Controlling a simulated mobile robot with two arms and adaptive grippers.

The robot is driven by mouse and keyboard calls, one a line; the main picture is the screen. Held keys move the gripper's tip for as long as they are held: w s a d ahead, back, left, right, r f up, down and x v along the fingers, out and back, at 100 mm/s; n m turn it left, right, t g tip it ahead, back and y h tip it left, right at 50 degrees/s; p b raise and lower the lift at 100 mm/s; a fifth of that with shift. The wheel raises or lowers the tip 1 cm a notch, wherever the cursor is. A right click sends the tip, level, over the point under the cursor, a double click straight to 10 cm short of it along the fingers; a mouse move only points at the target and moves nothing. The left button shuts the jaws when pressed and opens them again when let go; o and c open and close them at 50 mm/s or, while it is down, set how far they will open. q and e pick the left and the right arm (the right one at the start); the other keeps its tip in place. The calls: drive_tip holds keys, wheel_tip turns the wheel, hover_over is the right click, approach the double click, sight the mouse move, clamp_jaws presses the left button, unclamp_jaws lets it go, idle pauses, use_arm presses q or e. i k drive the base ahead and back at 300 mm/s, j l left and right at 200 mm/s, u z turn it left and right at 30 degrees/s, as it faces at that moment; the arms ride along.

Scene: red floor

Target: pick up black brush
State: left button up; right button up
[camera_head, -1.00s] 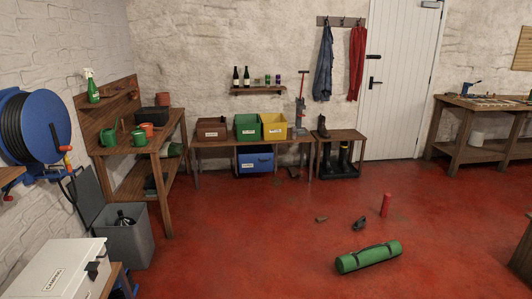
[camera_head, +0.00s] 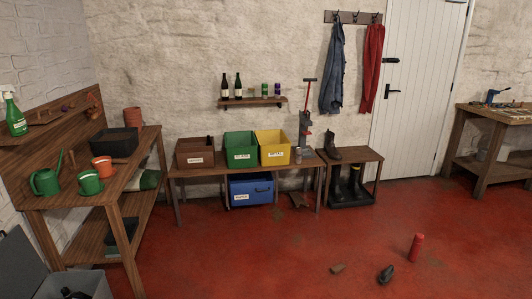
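No object shows clearly as a black brush. A small dark object (camera_head: 386,274) lies on the red floor at the lower right, and its kind is hard to tell. A small brown block-like object (camera_head: 338,269) lies to its left, apart from it. Brown and dark items (camera_head: 299,200) lie on the floor by the low bench, too small to identify. Neither of my grippers is in view.
A red cylinder (camera_head: 416,247) stands near the dark object. A low bench (camera_head: 225,171) holds brown, green and yellow boxes, with a blue crate (camera_head: 251,189) below. A wooden workbench (camera_head: 125,186) stands at left. Boots stand in a black tray (camera_head: 350,201). The middle floor is open.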

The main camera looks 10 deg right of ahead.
sight(386, 276)
drive_tip(key=i+z, duration=0.15)
drive_tip(key=i, duration=0.5)
drive_tip(key=i+z, duration=0.1)
drive_tip(key=i, duration=0.55)
drive_tip(key=i+j+z, duration=0.15)
drive_tip(key=i, duration=0.5)
drive_tip(key=i+z, duration=0.25)
drive_tip(key=i, duration=0.3)
drive_tip(key=i+j+z, duration=0.2)
drive_tip(key=i, duration=0.3)
drive_tip(key=i+j+z, duration=0.1)
drive_tip(key=i+z, duration=0.15)
drive_tip(key=i, duration=0.3)
